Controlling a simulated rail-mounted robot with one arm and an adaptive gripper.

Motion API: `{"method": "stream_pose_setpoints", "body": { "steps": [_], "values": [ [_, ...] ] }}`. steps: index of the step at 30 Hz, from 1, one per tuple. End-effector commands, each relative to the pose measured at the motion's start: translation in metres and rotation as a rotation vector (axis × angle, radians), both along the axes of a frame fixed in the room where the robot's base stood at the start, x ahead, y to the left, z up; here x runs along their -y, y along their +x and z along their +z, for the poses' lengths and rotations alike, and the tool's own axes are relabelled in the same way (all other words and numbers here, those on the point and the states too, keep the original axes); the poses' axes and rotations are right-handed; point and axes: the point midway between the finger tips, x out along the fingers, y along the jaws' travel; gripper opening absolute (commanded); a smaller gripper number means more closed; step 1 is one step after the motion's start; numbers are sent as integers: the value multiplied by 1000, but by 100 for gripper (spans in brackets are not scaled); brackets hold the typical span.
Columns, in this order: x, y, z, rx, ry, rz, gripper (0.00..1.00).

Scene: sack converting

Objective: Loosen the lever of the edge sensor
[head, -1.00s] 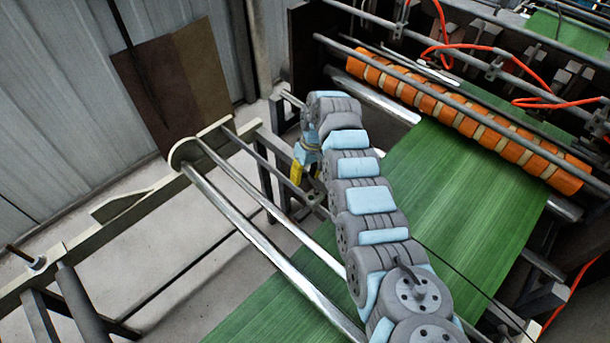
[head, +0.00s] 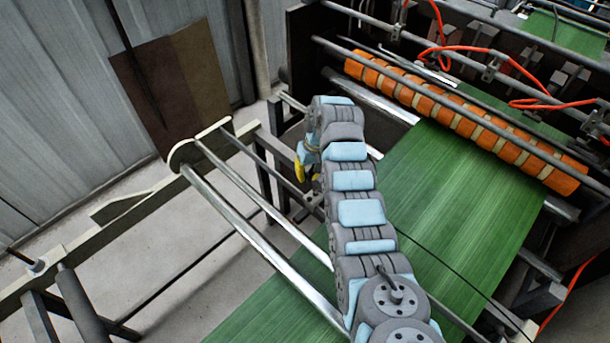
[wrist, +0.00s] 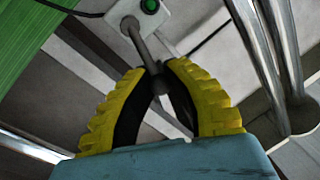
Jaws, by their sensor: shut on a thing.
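The edge sensor (wrist: 119,10) is a pale box with a round green button, at the top of the wrist view. Its lever (wrist: 143,48) is a grey rod running down from the box to a darker end. My gripper (wrist: 158,70) has yellow ribbed fingers with dark inner pads, and its tips are closed on the lever around its lower end. Part of that end is hidden by the fingers. In the head view my gripper (head: 306,172) is partly hidden by my arm, and the sensor and lever cannot be made out there.
Long shiny rollers (head: 255,238) cross the frame beside my arm. A green web (head: 450,200) runs under the arm to orange rollers (head: 455,112). In the wrist view, upright metal bars (wrist: 277,55) stand close on the right and a dark cable (wrist: 65,9) is near the sensor.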

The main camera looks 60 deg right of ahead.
Motion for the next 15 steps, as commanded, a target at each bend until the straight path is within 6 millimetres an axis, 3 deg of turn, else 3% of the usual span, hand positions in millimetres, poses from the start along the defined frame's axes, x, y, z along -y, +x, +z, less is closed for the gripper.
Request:
{"method": "stream_pose_setpoints", "body": {
  "steps": [15],
  "values": [
    [14,-16,2,-2,5,-488,0]
  ]
}}
